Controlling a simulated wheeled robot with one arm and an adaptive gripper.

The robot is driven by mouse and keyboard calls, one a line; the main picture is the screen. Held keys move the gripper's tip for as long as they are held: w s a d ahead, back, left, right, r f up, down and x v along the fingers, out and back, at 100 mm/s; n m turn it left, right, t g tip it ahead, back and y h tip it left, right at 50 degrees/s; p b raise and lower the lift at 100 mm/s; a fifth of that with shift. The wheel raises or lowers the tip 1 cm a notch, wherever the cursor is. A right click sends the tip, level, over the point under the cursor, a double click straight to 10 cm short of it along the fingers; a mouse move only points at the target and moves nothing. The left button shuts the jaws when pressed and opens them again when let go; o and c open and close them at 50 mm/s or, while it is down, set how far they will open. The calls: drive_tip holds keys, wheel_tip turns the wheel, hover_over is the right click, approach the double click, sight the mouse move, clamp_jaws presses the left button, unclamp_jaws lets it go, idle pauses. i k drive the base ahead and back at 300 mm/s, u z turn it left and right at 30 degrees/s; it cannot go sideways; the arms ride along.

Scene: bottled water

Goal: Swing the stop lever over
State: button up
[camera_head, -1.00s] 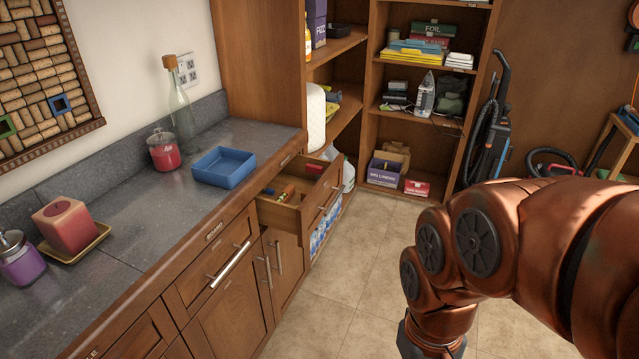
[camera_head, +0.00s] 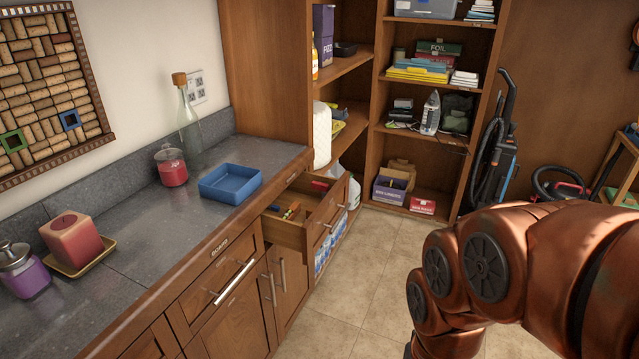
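I cannot make out a stop lever in this view. My reddish-brown arm fills the lower right and hides part of the floor. My gripper is out of the picture, below the frame edge, so its state does not show. A blue-and-white pack (camera_head: 328,246), perhaps bottled water, shows partly below the open drawer (camera_head: 291,234). Its contents are too small to tell.
The grey counter (camera_head: 140,240) runs along the left with a blue tray (camera_head: 230,184), red candle jar (camera_head: 171,166), corked bottle (camera_head: 187,120) and pink candle (camera_head: 72,240). The drawer juts into the aisle. A vacuum cleaner (camera_head: 495,150) stands at the back right. The tiled floor (camera_head: 375,262) is clear.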

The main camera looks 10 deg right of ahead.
sight(323, 188)
drive_tip(key=z, duration=0.95)
drive_tip(key=i, duration=3)
drive_tip(key=u, duration=5)
